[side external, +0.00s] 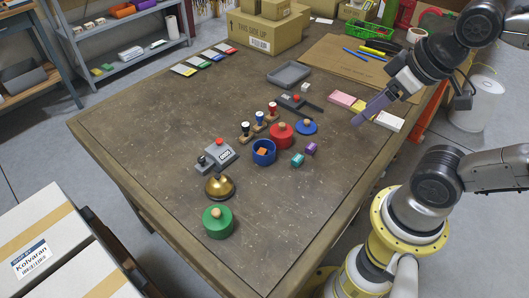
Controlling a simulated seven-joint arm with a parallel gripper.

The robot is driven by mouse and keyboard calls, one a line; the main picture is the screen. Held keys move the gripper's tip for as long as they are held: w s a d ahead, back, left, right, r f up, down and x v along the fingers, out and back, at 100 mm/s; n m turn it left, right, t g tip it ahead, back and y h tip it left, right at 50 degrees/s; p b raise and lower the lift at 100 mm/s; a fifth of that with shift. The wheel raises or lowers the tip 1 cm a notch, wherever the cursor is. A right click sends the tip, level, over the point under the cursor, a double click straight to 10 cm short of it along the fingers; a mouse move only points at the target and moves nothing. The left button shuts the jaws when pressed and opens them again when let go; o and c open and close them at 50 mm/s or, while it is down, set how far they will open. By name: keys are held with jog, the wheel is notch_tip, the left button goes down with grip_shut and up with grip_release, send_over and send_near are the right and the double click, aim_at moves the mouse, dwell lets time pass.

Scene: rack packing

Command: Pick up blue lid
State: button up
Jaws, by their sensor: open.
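The blue lid (308,129) lies flat on the table, a round disc with a small knob on top. It is right of the red pot (281,137), which has its lid on. The blue pot (263,155) stands open nearer the front, with an orange block (262,151) inside. The green pot (217,225) is closed and stands near the table's front. My gripper (361,119) is open, with purple fingers pointing down and left. In the picture it is right of the blue lid, apart from it and raised above the table; its exact height is hard to tell.
Teal (297,160) and purple (311,148) cubes lie in front of the lid. A stamp rack (260,126) stands left of the red pot. A grey tray (289,75) and a black tool (299,104) lie behind. Pastel blocks (341,99) are near my gripper.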

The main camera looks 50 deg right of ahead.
jog(key=o, duration=0.6)
